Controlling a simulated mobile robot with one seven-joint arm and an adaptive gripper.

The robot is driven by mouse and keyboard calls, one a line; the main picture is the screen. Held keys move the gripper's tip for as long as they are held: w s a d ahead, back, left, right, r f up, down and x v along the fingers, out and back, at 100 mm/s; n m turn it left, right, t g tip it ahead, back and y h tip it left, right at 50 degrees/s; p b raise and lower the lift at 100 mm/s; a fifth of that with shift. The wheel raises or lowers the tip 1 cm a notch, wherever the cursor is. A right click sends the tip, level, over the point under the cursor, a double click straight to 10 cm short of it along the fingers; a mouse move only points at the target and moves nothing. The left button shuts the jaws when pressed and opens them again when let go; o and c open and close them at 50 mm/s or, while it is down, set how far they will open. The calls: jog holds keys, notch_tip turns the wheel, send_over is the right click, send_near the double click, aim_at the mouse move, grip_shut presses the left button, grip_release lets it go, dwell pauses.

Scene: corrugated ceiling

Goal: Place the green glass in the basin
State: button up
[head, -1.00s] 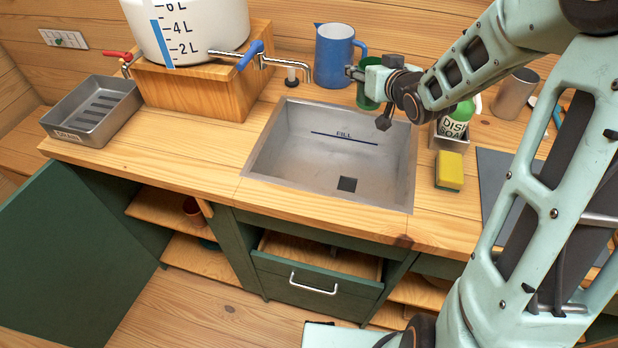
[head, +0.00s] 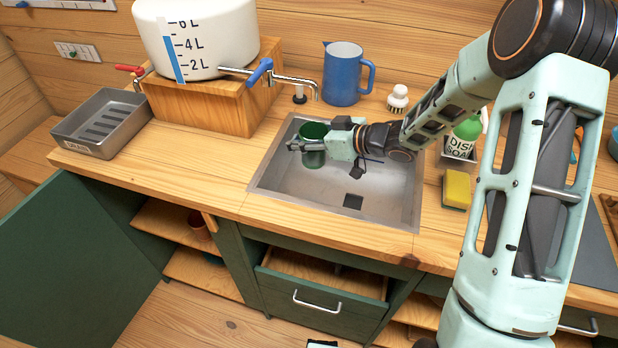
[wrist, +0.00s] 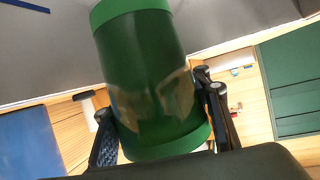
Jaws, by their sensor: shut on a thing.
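The green glass (head: 313,157) is held by my gripper (head: 314,146) over the left part of the metal basin (head: 270,182). The gripper's fingers are shut on it. In the wrist view the green glass (wrist: 150,85) fills the middle, with a gripper finger on each side. In the head view the glass looks upright. I cannot tell whether its base touches the basin floor. My gripper covers the basin's back middle.
A tap (head: 290,80) on the white water tank (head: 200,40) reaches near the basin's back left. A blue pitcher (head: 342,75) and a white brush (head: 398,98) stand behind. Dish soap (head: 465,138) and a yellow sponge (head: 457,188) are right. A drain tray (head: 103,122) is left.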

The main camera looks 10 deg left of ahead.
aim_at(324, 162)
notch_tip(324, 162, down, 8)
jog(key=shift+f+b, duration=0.25)
jog(key=shift+b, duration=0.1)
jog(key=shift+f, duration=0.2)
jog(key=o, duration=1.7)
jog(key=shift+c, duration=0.2)
jog(key=shift+r, duration=0.1)
jog(key=shift+r, duration=0.2)
jog(key=v, duration=1.2)
jog(key=shift+p, duration=0.3)
